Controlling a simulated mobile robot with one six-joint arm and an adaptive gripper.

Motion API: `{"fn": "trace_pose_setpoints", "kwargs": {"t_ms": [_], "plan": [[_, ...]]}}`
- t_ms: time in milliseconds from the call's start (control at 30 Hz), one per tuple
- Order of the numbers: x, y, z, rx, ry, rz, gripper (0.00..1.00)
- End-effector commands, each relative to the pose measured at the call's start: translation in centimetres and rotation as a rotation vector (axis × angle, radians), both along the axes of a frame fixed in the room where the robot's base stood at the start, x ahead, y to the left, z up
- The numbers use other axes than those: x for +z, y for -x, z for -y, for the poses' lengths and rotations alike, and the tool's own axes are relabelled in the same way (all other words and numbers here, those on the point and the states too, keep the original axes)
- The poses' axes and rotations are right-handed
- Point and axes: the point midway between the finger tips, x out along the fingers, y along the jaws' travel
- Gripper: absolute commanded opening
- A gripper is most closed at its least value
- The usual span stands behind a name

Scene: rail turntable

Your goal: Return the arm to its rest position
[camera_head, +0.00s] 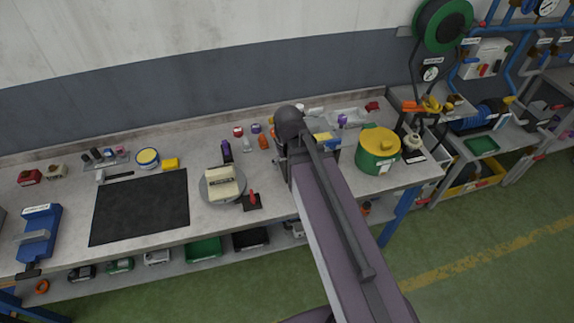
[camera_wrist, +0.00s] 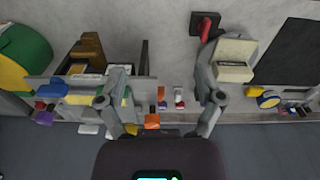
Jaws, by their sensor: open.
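My gripper (camera_wrist: 160,99) is open in the wrist view, its two fingers spread wide with nothing between the tips. Small items on the bench show beyond the gap, among them an orange one (camera_wrist: 152,121). In the head view my arm reaches out over the workbench (camera_head: 290,207), and its links hide most of the gripper. A grey round turntable (camera_head: 207,196) with a cream block (camera_head: 222,181) on it stands left of the arm. In the wrist view the cream block (camera_wrist: 234,61) shows right of the right finger.
A red lever on a black base (camera_head: 252,200) is close left of the arm. A green and yellow canister (camera_head: 377,152) stands to its right. A black mat (camera_head: 139,207) and a blue vise (camera_head: 38,237) are farther left. Small items line the back edge; a grey wall (camera_head: 180,103) rises behind.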

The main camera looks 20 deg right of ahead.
Motion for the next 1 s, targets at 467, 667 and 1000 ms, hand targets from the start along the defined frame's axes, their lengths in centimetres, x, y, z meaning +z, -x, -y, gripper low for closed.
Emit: {"fn": "trace_pose_setpoints", "kwargs": {"t_ms": [467,667,1000], "plan": [[-0.9,0.1,0.0,-0.002,0.0,-0.002,0.86],[-3.4,0.6,0.0,-0.013,0.0,-0.008,0.86],[-9.6,1.8,0.0,-0.039,-0.001,-0.028,0.86]]}}
